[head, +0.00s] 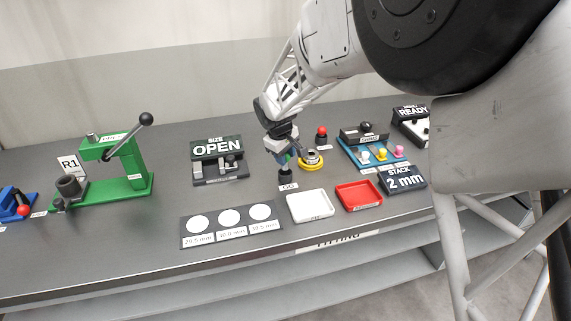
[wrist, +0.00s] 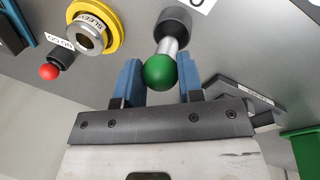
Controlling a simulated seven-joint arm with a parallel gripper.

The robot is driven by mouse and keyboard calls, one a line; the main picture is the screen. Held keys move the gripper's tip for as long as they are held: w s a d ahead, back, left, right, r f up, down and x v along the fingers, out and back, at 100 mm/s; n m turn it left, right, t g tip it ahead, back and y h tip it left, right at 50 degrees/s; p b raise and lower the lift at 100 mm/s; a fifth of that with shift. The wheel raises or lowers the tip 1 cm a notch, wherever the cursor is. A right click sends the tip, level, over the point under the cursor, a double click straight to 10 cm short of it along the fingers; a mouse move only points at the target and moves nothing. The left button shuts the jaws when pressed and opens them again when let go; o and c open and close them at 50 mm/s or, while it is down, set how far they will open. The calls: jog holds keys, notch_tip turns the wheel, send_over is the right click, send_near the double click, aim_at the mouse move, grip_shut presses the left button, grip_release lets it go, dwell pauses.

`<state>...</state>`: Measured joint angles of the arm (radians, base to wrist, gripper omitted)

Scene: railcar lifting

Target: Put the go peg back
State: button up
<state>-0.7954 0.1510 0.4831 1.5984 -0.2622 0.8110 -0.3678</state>
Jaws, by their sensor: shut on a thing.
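The go peg has a green ball (wrist: 160,72) and a bare metal shank (wrist: 168,46). In the wrist view it stands between the two blue fingers of my gripper (wrist: 160,86), which is shut on it. Its shank lines up with a black cylindrical holder (wrist: 174,20); I cannot tell how deep the shank sits in it. In the head view my gripper (head: 284,160) is directly over the holder (head: 285,174), which stands behind a small GO label (head: 289,187). The gripper hides most of the peg there.
The red-balled no-go peg (head: 321,131) and the yellow-ringed sleeve stand (head: 311,159) are close by on the right. A white tray (head: 310,206) and a red tray (head: 358,195) lie in front. The OPEN sign stand (head: 217,160) is to the left.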

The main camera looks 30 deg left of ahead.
aim_at(285, 169)
jog(key=shift+s+x, duration=0.2)
jog(key=shift+x, duration=0.65)
jog(key=shift+s+x, duration=0.15)
jog(key=shift+x, duration=0.65)
jog(key=shift+f, duration=0.2)
jog(key=o, duration=0.9)
jog(key=shift+f, duration=0.1)
jog(key=shift+r, duration=0.2)
jog(key=v, duration=1.2)
